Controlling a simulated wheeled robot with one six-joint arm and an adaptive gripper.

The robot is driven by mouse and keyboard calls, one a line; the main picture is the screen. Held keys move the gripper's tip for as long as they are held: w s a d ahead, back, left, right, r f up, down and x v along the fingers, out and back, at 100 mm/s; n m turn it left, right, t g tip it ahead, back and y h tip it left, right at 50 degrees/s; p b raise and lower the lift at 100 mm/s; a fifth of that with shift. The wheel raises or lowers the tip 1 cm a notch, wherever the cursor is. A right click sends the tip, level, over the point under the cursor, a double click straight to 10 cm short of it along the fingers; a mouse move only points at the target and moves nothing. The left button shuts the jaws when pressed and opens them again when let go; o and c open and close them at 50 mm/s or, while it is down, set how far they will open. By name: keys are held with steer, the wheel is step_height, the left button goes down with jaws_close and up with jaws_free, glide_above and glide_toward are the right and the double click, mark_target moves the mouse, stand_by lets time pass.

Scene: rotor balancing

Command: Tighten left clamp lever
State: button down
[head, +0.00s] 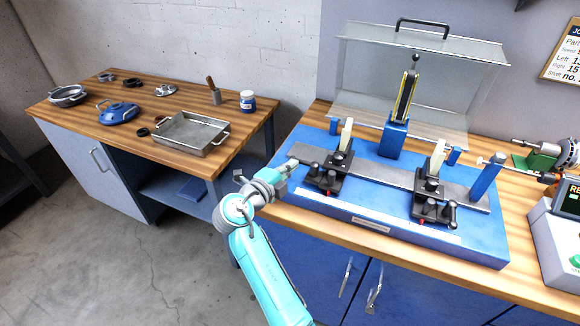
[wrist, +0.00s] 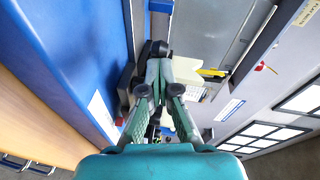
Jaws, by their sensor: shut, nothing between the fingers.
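The left clamp (head: 331,172) is a black block with a cream upright, mounted on the grey rail of the blue balancing machine (head: 385,225). A black ball-ended lever (head: 313,170) shows at its left side, with a red mark low at its front. My gripper (head: 294,163) is beside the left end of the rail, just left of this clamp. In the wrist view my gripper (wrist: 157,82) is shut and empty, its fingertips close to black clamp parts (wrist: 153,50). I cannot tell whether they touch. The fingers hide part of the clamp there.
A matching right clamp (head: 432,196) stands farther along the rail. A blue post with a yellow-edged upright (head: 393,135) stands behind, before a clear hood (head: 450,95). A side table (head: 90,115) holds a metal tray (head: 189,133) and parts. Open floor lies at left.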

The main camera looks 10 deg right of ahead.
steer(key=shift+w, duration=0.3)
stand_by(0.4)
